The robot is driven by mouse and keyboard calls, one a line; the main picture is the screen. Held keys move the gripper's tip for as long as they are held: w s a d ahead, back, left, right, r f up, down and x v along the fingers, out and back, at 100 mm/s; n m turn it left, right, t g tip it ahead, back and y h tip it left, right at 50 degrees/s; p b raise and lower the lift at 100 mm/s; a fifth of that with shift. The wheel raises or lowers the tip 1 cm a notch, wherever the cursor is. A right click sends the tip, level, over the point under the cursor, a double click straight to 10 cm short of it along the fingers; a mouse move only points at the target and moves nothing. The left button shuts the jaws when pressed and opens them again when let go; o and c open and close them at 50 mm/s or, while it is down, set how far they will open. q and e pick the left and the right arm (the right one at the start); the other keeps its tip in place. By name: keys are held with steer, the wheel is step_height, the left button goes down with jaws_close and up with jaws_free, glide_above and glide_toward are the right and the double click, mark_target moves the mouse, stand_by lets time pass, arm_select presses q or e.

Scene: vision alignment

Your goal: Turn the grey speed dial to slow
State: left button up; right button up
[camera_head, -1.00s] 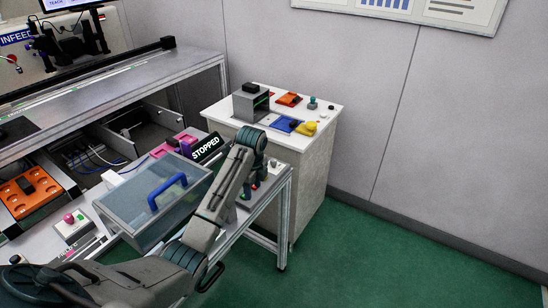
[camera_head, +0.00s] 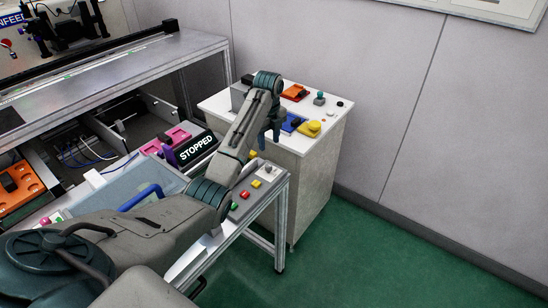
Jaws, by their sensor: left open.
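A small grey knob (camera_head: 268,169), which looks like the speed dial, sits at the far end of a control strip on the front bench. Its pointer setting is too small to read. Red, yellow and green buttons (camera_head: 245,194) lie nearer on the same strip. My left gripper (camera_head: 270,140) hangs down from the raised wrist, beyond the knob and above it in the picture, in front of the white cabinet. It is open, with no object seen between its fingers. My right gripper is not in view.
A black STOPPED sign (camera_head: 197,147) stands left of my forearm. A clear lidded box with a blue handle (camera_head: 142,197) is partly hidden by my arm. The white cabinet (camera_head: 335,110) holds orange, blue and yellow items. Green floor is free at right.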

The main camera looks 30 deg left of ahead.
mark_target(268, 165)
arm_select(q)
steer(key=f, duration=0.3)
steer(key=f+p, duration=0.1)
steer(key=f, duration=0.5)
steer(key=shift+s+f+p, duration=0.35)
steer(key=shift+f, duration=0.05)
